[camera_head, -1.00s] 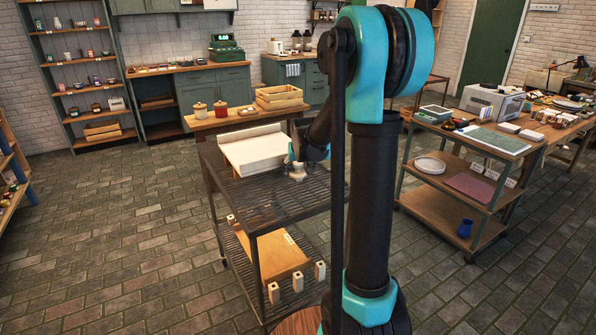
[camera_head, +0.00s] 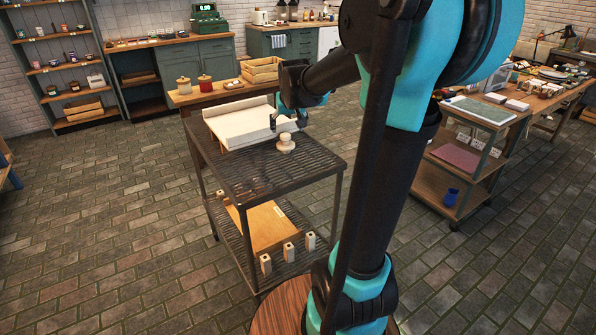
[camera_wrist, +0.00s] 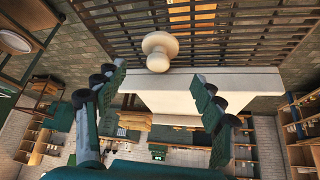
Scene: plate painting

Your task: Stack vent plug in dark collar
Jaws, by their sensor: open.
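A pale cream, knob-shaped piece (camera_head: 286,143), which looks like the vent plug, stands on the slatted dark top of the cart, beside the right end of a white tray. My gripper (camera_head: 287,120) is just above and behind it, partly hidden by my own arm. In the wrist view the cream piece (camera_wrist: 160,48) shows beyond the gap between my two spread fingers (camera_wrist: 160,78). Nothing is between the fingers. I cannot make out the dark collar for certain; the cart top is dark too.
The white tray (camera_head: 240,125) with a raised back edge covers the far part of the cart top (camera_head: 310,160). The lower shelf holds a wooden board (camera_head: 262,228) and several pale blocks. A wooden crate (camera_head: 260,70) stands on the table behind. The cart top's near part looks mostly clear.

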